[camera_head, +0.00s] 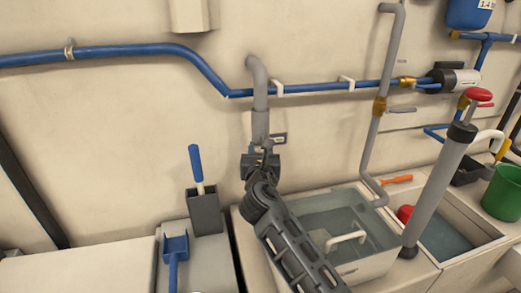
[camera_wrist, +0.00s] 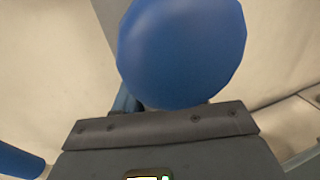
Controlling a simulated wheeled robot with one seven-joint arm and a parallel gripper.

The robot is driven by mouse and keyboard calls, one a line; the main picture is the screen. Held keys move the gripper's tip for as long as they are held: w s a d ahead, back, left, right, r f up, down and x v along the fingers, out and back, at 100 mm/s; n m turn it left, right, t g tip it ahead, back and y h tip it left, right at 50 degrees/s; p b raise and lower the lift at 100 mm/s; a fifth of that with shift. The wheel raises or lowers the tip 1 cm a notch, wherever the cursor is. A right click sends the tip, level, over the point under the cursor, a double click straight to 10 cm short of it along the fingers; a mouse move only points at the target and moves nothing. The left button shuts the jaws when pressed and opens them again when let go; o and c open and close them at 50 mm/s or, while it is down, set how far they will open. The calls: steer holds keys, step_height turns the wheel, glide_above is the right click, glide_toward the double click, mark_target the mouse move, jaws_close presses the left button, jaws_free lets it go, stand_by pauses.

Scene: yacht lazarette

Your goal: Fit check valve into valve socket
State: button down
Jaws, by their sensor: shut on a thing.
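In the head view my gripper (camera_head: 262,160) is raised in front of the wall, just below the lower end of a grey downpipe (camera_head: 260,124). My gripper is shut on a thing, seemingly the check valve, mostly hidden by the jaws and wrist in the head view. In the wrist view a large, smooth blue rounded body (camera_wrist: 182,52) stands just beyond the dark gripper plate (camera_wrist: 160,128); I take it for the held valve. I cannot make out the valve socket for certain, or whether valve and pipe touch.
A blue pipe (camera_head: 130,51) runs along the wall. A grey holder (camera_head: 204,211) with a blue-handled tool stands at lower left. A clear-lidded bin (camera_head: 365,262), a grey hand pump (camera_head: 440,185) and a green bucket (camera_head: 503,192) are to the right.

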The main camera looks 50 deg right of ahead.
steer(key=shift+f, duration=0.25)
steer(key=c, duration=0.6)
jaws_free()
steer(key=b+v, duration=0.1)
steer(key=v, duration=0.6)
steer(key=shift+s+a, duration=0.25)
steer(key=shift+a, duration=0.05)
